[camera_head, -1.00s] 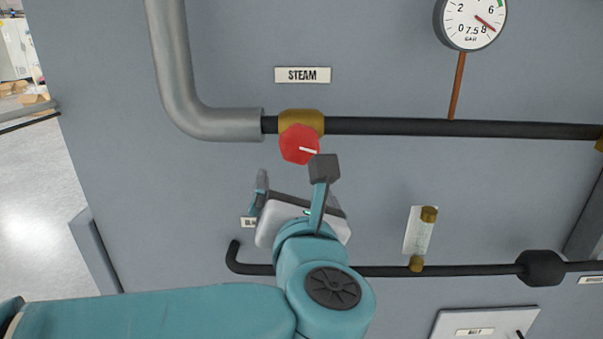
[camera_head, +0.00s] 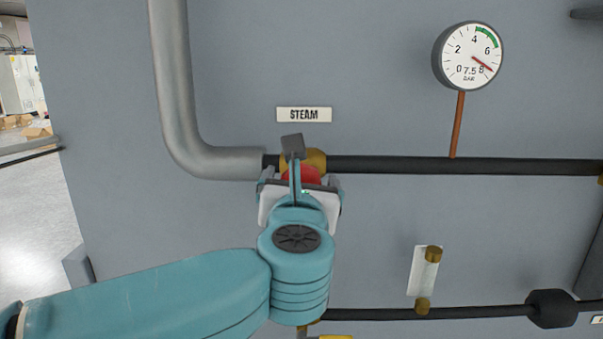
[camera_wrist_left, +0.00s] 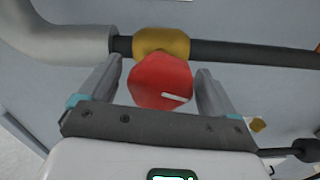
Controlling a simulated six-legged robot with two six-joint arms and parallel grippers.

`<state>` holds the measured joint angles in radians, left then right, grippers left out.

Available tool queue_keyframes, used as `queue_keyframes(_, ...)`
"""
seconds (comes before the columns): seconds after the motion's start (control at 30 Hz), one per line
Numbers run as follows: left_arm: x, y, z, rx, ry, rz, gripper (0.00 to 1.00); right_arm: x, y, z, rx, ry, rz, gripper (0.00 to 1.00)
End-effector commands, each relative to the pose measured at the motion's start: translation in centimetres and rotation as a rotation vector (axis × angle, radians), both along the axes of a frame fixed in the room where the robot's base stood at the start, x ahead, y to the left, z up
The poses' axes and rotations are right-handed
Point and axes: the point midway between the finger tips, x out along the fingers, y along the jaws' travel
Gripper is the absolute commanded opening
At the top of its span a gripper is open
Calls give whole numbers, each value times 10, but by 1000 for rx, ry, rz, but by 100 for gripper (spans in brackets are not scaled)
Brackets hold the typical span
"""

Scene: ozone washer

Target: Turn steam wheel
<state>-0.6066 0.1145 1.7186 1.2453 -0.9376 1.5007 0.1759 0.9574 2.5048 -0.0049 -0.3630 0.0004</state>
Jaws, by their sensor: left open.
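The red steam wheel (camera_head: 303,177) sits on a brass valve body (camera_head: 317,160) in the dark pipe, under the STEAM label (camera_head: 304,114). My left gripper (camera_head: 300,186) is in front of it and hides most of it in the head view. In the left wrist view the wheel (camera_wrist_left: 161,82) shows whole, with a white pointer mark aimed right. The fingers of my left gripper (camera_wrist_left: 160,84) are open, one on each side of the wheel. A small gap shows at the right finger; contact at the left finger cannot be told. My right gripper is not in view.
A grey pipe (camera_head: 178,100) bends into the valve from the left. A pressure gauge (camera_head: 468,55) stands on a copper stem at the right. A lower dark pipe (camera_head: 480,311) carries a brass-ended sight tube (camera_head: 424,280).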

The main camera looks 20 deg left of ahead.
Motion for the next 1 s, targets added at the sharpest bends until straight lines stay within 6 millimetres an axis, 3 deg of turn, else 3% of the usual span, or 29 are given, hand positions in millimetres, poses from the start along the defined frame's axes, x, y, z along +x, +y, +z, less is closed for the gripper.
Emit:
queue_keyframes(0.2, 18, 5, 1, 0, -1, -1, 91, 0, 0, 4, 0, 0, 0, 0)
queue_keyframes(0.47, 20, 5, 0, 0, -1, -1, 91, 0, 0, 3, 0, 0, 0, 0)
queue_keyframes(0.57, 20, 5, 0, 0, -1, -1, 65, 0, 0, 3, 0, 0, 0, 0)
queue_keyframes(0.63, 20, 5, 0, 0, -1, -1, 42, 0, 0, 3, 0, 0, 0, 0)
queue_keyframes(0.67, 20, 5, 0, 0, -1, -1, 36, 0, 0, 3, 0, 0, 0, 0)
queue_keyframes(1.0, 20, 5, 1, 37, 10, -1, 36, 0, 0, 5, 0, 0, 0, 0)
